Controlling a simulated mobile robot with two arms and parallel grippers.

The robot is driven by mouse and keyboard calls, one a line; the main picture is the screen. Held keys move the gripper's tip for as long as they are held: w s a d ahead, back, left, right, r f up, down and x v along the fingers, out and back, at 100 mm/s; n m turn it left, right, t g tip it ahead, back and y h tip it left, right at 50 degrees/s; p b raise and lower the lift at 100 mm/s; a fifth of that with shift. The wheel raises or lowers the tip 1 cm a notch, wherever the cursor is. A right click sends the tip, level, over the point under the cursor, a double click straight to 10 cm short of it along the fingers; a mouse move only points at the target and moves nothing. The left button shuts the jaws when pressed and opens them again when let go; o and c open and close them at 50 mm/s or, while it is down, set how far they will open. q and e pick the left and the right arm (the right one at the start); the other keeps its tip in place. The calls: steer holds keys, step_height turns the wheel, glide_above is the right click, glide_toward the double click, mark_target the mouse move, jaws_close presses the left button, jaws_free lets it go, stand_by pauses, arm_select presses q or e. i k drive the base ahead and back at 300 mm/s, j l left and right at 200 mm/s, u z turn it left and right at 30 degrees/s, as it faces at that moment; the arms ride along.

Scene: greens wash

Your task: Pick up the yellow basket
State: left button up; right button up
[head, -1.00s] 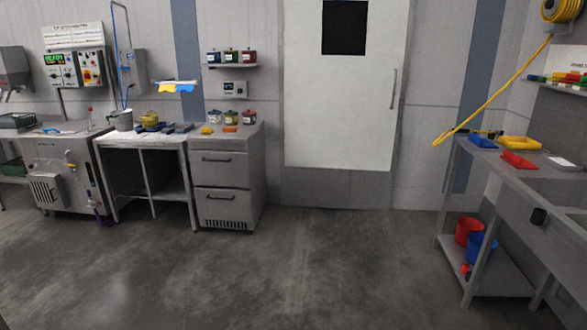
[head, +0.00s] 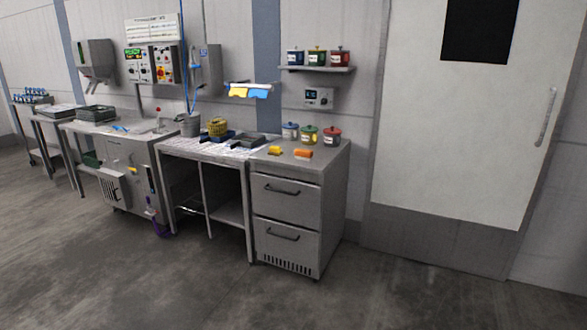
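The yellow basket (head: 217,127) is small in the head view, left of the middle. It is on the steel table (head: 176,150) along the back wall, at or in a dark blue tray (head: 216,137); I cannot tell which. A grey bucket (head: 189,125) is close on its left and a dark grey tray (head: 247,141) on its right. Neither of my grippers shows in the view.
A steel drawer cabinet (head: 301,205) with several lidded pots adjoins the table's right end. A steel machine (head: 128,170) adjoins its left end. A purple item (head: 160,230) is on the floor beside the machine. The grey floor in front is clear.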

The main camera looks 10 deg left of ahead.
mark_target(218, 130)
steer(key=i+j+u, duration=0.15)
steer(key=i+u, duration=0.35)
steer(key=i, duration=0.2)
steer(key=i+l+u, duration=0.1)
steer(key=i+u, duration=0.4)
steer(key=i, duration=0.15)
steer(key=i+j+z, duration=0.2)
steer(key=i, duration=0.3)
steer(key=i+j+z, duration=0.2)
steer(key=i, duration=0.3)
steer(key=i+j+z, duration=0.2)
steer(key=i+j, duration=0.25)
